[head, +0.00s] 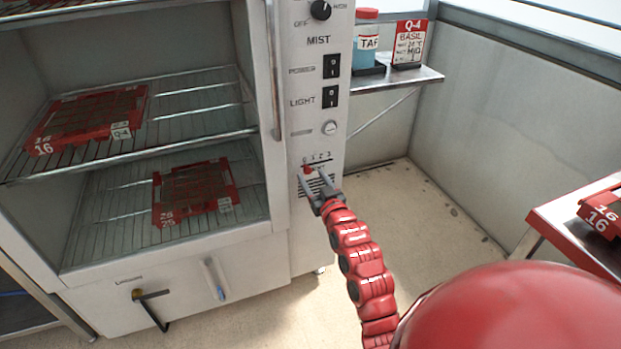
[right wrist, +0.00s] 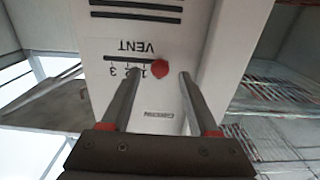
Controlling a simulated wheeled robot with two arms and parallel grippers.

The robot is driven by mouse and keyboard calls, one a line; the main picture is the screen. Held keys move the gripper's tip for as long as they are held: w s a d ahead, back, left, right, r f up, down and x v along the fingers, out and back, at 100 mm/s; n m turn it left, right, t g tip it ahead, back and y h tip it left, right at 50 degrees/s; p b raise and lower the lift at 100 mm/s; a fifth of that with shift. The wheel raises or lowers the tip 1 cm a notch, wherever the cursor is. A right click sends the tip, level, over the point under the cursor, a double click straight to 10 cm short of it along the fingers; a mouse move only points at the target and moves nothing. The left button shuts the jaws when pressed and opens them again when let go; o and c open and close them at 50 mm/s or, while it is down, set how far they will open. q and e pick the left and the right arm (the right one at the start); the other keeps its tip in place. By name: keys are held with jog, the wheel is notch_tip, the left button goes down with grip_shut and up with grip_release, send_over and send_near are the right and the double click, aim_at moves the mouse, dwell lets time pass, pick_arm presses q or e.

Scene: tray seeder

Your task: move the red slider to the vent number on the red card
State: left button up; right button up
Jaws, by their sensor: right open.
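The red slider (head: 308,169) is a small knob on the vent scale of the white control panel. It sits near the low, left end of the scale in the head view. In the right wrist view, upside down, the slider (right wrist: 159,69) shows between the fingertips of my right gripper (right wrist: 159,74). My right gripper (head: 312,176) is open at the vent scale, with one finger to either side of the knob; I cannot tell whether either touches it. The red card (head: 409,45) stands on the side shelf, reading Q-4 BASIL; its smaller lines are hard to read. My left gripper is out of view.
A blue bottle with a red cap (head: 365,42) stands beside the card on the shelf (head: 428,76). The open cabinet at left holds red trays (head: 90,118) on wire racks. A MIST knob (head: 320,10) and switches sit higher on the panel. A red-edged table (head: 560,221) is at right.

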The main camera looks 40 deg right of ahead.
jog(key=shift+x, duration=1.05)
grip_shut()
dwell(0.7)
